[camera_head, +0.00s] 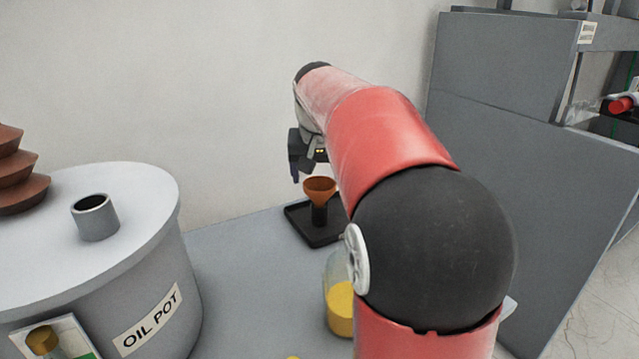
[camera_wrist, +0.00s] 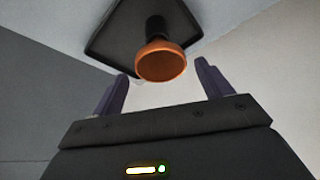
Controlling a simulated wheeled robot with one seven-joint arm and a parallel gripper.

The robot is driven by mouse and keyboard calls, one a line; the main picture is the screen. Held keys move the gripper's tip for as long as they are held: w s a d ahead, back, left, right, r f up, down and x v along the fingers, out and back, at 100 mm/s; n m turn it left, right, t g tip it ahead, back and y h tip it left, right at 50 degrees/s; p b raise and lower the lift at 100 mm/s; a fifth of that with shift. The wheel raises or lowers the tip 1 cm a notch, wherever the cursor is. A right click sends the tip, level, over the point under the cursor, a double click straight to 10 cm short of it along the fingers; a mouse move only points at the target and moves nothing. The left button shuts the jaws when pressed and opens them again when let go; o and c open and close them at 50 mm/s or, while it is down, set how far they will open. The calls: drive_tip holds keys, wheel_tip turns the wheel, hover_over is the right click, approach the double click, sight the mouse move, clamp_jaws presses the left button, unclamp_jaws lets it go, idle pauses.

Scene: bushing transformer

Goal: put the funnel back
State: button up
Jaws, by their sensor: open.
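The orange-brown funnel (camera_head: 319,188) stands upright in a black holder (camera_head: 319,214) on a black tray (camera_head: 297,222) on the grey table. In the wrist view the funnel (camera_wrist: 161,62) shows its open cup, with the dark holder (camera_wrist: 156,27) behind it and the tray (camera_wrist: 115,45) around that. My gripper (camera_head: 301,176) is just above and left of the funnel in the head view. In the wrist view my gripper (camera_wrist: 155,82) has its two fingers apart with nothing between them. The funnel's cup lies just beyond the fingertips, apart from them.
The large grey oil pot (camera_head: 190,280) with a short open pipe (camera_head: 95,218) on its lid stands at the left. A glass jar of yellow liquid (camera_head: 340,308) stands on the table (camera_head: 240,270), partly behind my arm. A grey cabinet (camera_head: 500,140) is at the right.

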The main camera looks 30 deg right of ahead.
drive_tip(key=p+v, duration=0.1)
drive_tip(key=v, duration=0.4)
drive_tip(key=shift+s+r, duration=0.1)
drive_tip(key=shift+r, duration=0.25)
